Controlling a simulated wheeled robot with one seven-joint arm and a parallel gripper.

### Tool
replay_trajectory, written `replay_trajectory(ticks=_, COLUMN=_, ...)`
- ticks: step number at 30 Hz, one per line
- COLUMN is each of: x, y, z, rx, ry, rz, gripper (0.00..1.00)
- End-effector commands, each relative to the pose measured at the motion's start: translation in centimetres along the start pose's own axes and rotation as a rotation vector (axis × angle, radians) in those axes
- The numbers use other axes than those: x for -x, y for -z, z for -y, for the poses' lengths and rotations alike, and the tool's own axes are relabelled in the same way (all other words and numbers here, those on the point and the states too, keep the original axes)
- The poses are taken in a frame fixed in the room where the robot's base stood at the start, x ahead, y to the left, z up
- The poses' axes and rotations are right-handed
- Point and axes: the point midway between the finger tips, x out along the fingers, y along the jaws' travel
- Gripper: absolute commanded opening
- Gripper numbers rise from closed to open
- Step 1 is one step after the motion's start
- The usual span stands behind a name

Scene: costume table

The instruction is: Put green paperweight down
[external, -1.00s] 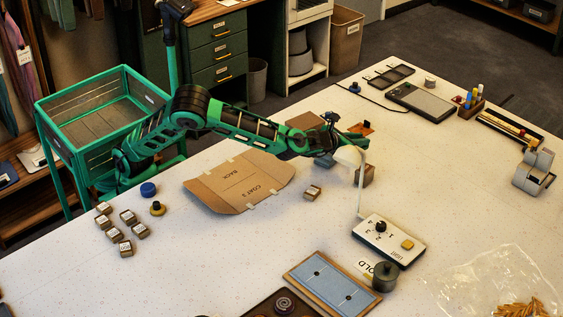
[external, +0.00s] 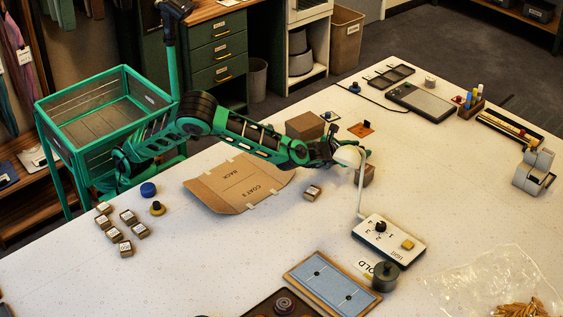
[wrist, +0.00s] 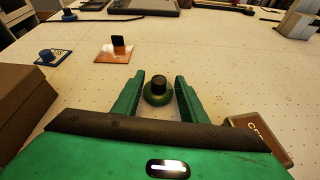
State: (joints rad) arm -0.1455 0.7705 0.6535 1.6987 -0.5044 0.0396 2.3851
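The green paperweight (wrist: 157,97), a round green base with a dark knob, shows in the wrist view between the fingers of my gripper (wrist: 160,76). It looks upright on the white table, with narrow gaps between it and both fingers. My gripper is open around it. In the external view my gripper (external: 335,153) is low over the table, partly behind the white lamp head (external: 347,155), and the paperweight is hidden there.
A brown box (external: 305,126) stands behind my gripper, and a smaller brown box (external: 368,175) is beside the lamp post. An orange card with a dark clip (wrist: 115,49) and a blue-knobbed piece (wrist: 50,57) lie beyond. The flattened cardboard (external: 238,184) lies in front.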

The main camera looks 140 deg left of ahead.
Motion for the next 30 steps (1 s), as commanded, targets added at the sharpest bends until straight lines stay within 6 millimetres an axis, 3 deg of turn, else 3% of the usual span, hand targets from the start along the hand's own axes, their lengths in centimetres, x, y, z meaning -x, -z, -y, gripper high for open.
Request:
replay_trajectory(ticks=7, x=1.0, y=-0.1, z=0.1, rx=-0.001, ry=0.002, rz=-0.001, gripper=0.39)
replay_trajectory(ticks=21, x=9.6, y=-0.1, z=0.1, rx=-0.001, ry=0.003, rz=0.000, gripper=0.39)
replay_trajectory(ticks=30, x=12.0, y=-0.1, z=0.0, rx=-0.001, ry=0.001, rz=0.000, gripper=0.39)
